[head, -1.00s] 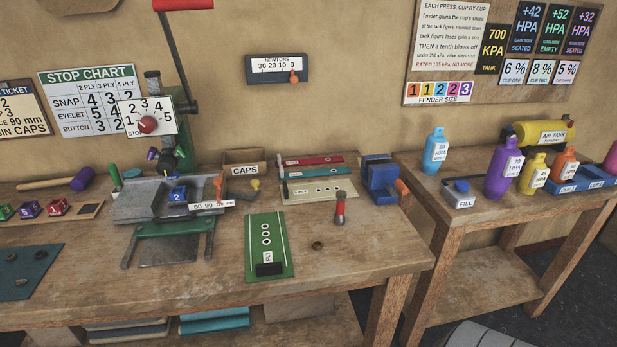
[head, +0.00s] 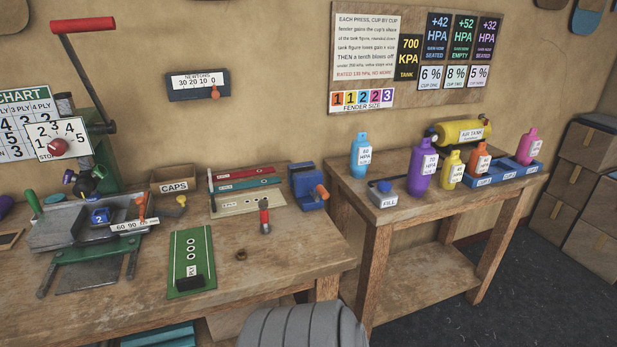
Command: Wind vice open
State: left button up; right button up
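The blue vice (head: 308,186) stands at the right back corner of the left workbench, with an orange handle (head: 321,191) on its right side. I cannot tell how far apart its jaws are. Neither of my grippers shows in the head view.
A red-topped tool (head: 264,217) stands just left of the vice, with a small dark ring (head: 241,254) in front. A green board (head: 191,262) lies further left, near the green press (head: 90,140). A gap separates this workbench from the right table (head: 400,210), which holds several bottles.

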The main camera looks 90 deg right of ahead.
aim_at(321, 191)
jog(key=k, duration=0.45)
jog(key=z, duration=0.9)
